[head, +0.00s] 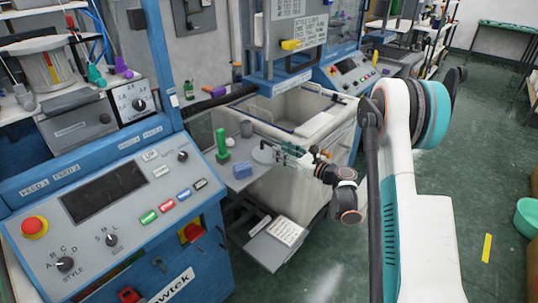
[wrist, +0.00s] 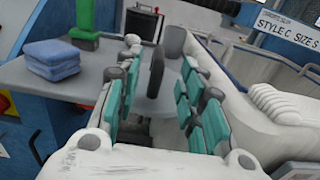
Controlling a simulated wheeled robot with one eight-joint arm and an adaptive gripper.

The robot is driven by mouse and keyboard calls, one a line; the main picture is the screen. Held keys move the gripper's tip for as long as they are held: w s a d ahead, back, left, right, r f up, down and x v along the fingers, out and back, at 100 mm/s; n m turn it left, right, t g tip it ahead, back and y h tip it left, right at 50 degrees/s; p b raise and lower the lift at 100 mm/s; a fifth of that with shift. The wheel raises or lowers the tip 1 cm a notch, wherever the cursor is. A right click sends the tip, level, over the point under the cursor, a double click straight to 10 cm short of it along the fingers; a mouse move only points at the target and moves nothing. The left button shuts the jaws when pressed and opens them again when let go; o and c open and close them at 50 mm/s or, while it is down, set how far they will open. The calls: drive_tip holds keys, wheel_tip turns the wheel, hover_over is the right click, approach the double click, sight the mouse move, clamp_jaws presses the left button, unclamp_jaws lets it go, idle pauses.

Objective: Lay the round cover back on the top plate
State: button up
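The round cover (head: 262,154) is a grey disc at the near right part of the grey top plate (head: 238,178). In the wrist view the cover (wrist: 155,73) shows dark and nearly edge-on, standing steeply. My gripper (head: 279,151) reaches in from the right at the plate's edge. In the wrist view its teal-padded fingers (wrist: 160,62) are apart, one on each side of the cover, with a gap showing on both sides. Whether the cover's lower edge touches the plate (wrist: 75,88) is hard to tell.
A large pale bin (head: 285,180) lies beside and below the plate. The blue control panel (head: 110,195) is at left.

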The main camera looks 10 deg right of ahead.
sight(269, 143)
drive_tip(key=shift+b+x, duration=1.05)
drive_tip(key=shift+x, duration=2.5)
clamp_jaws()
drive_tip(key=shift+s, duration=0.1)
